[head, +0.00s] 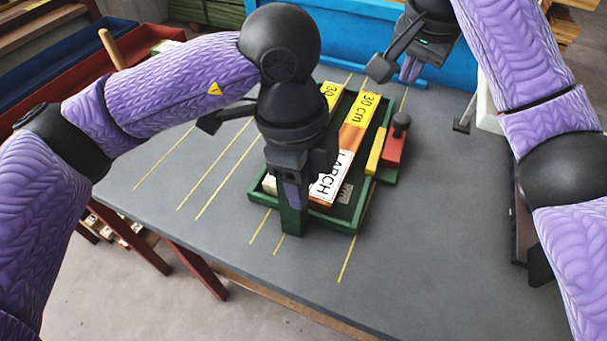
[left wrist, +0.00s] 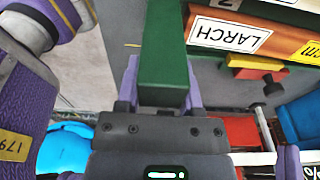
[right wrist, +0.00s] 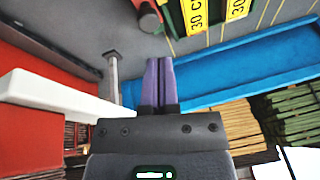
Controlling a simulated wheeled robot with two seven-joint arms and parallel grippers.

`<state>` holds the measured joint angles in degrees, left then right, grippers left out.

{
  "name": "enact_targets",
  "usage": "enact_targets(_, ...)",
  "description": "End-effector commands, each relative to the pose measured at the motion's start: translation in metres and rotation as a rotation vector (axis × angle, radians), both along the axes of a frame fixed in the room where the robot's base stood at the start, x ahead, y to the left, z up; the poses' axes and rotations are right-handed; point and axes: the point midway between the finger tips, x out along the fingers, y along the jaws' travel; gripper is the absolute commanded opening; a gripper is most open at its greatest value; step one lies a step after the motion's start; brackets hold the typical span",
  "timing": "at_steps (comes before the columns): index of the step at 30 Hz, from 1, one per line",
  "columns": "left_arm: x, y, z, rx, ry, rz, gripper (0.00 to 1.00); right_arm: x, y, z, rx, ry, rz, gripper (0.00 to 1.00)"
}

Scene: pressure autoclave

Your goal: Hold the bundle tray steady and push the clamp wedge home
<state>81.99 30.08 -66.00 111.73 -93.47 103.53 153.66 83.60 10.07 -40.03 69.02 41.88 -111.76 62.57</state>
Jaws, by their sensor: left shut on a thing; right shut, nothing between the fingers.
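The green bundle tray (head: 357,222) lies on the grey bench and holds bundles with yellow "30 cm" labels and a white "LARCH" label (head: 331,177). My left gripper (head: 292,196) is shut on the tray's green upright handle (left wrist: 165,50) at its near end. On the tray's right side sit a red block with a dark knob (head: 394,150) and a yellow piece (head: 375,152); I cannot tell which is the clamp wedge. My right gripper (head: 410,70) is shut and empty beyond the tray's far right corner. Its closed fingers (right wrist: 158,85) are apart from the knobbed block (right wrist: 148,18).
A blue bin (head: 350,45) stands behind the tray along the bench's far side. A metal post (head: 466,113) and a white object (head: 488,108) stand to the right. A red bin (head: 85,80) is at the far left. Bare bench with yellow lines lies left of the tray.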

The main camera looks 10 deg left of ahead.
Motion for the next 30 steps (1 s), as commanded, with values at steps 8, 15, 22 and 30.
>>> enact_targets(8, 0.0, 0.0, 0.0, -0.001, 0.0, -0.002, 0.0, -0.015, -0.009, -0.041, -0.112, 0.127, 0.211, 0.0)
enact_targets(15, 0.0, 0.0, 0.0, -0.001, 0.0, -0.002, 0.0, -0.015, -0.008, -0.08, -0.108, 0.128, 0.21, 0.0)
enact_targets(22, 0.0, 0.0, 0.0, -0.002, 0.0, -0.002, 0.0, -0.015, -0.007, -0.096, -0.109, 0.124, 0.21, 0.0)
enact_targets(30, 0.0, 0.0, 0.0, -0.001, 0.0, -0.003, 0.0, -0.015, -0.007, -0.096, -0.108, 0.123, 0.209, 0.0)
